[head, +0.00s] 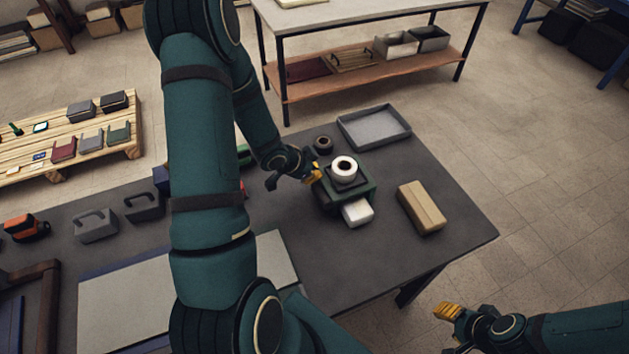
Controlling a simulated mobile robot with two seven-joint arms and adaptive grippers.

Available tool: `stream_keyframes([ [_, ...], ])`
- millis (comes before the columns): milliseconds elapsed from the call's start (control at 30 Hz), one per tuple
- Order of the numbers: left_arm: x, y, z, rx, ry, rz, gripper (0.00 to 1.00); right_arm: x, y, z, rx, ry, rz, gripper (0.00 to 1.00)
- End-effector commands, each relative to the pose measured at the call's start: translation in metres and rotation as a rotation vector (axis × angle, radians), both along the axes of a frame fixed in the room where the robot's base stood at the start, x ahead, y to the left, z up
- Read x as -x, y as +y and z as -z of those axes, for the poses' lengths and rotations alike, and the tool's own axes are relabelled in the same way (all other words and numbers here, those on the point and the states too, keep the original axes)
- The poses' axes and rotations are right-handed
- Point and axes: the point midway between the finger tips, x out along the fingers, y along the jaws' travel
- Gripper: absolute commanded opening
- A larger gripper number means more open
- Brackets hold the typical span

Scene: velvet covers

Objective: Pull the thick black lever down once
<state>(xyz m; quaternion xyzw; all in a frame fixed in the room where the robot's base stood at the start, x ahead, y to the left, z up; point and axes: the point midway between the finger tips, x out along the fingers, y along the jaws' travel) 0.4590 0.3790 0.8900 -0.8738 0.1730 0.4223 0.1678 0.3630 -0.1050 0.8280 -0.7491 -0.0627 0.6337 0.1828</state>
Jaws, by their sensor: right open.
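A dark green device (366,192) stands on the dark table, with a white roll (344,167) on top and a white block (357,212) at its front. I cannot make out the thick black lever; the left side of the device is partly hidden by my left gripper (292,181). That gripper has its fingers spread, and its yellow fingertip is at the device's left edge; I cannot tell if it touches. My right gripper (450,331) is open and empty at the bottom right, beyond the table's front right edge and well away from the device.
On the dark table (330,262), a tan box (421,207) lies right of the device, a grey tray (374,127) behind it and a dark roll (323,145) behind left. Grey caddies (95,226) stand at the left. The table's right front part is clear.

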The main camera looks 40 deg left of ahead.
Motion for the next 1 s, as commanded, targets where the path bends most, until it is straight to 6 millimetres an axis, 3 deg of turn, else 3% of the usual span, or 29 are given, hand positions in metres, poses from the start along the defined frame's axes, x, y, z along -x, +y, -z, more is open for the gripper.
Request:
stream_keyframes([
  [33,0.007,-0.006,0.008,0.008,0.025,0.006,0.00,0.000,0.000,0.001,0.000,0.000,0.000,0.47],
  [167,0.007,-0.005,0.008,0.008,0.026,0.005,0.00,0.000,0.001,0.002,0.003,0.002,-0.001,0.47],
  [1000,-0.005,0.015,-0.045,0.004,0.013,-0.002,0.00,0.001,-0.002,-0.069,-0.008,-0.002,-0.001,0.47],
])
